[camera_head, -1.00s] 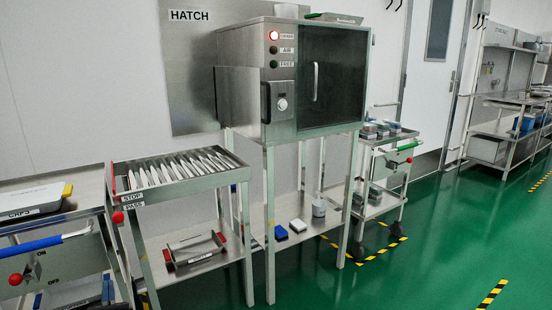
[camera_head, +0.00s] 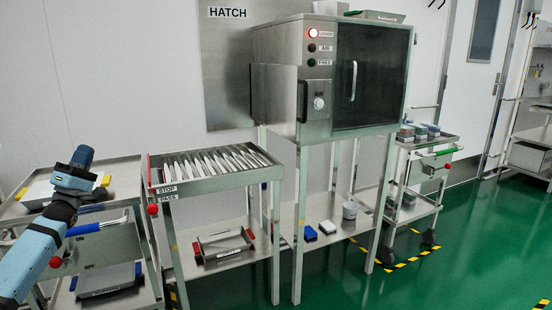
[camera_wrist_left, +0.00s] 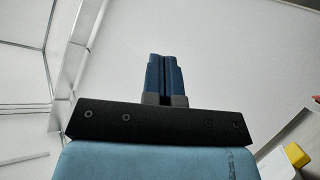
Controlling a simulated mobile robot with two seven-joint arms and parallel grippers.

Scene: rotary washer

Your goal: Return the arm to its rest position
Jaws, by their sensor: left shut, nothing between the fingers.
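My left arm comes in from the lower left of the head view, with my left gripper (camera_head: 83,155) raised in front of the left cart. In the left wrist view, its two blue fingers (camera_wrist_left: 165,72) are together with nothing between them. The fingers stand out against a pale wall and touch nothing that shows there. My right gripper is in neither view.
A left cart (camera_head: 125,172) holds a tray with yellow ends (camera_head: 104,181), partly hidden by my arm. Beside it stand a roller table (camera_head: 215,183) and a steel washer cabinet (camera_head: 285,70) with a dark door. Green floor (camera_head: 470,255) is clear at the right.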

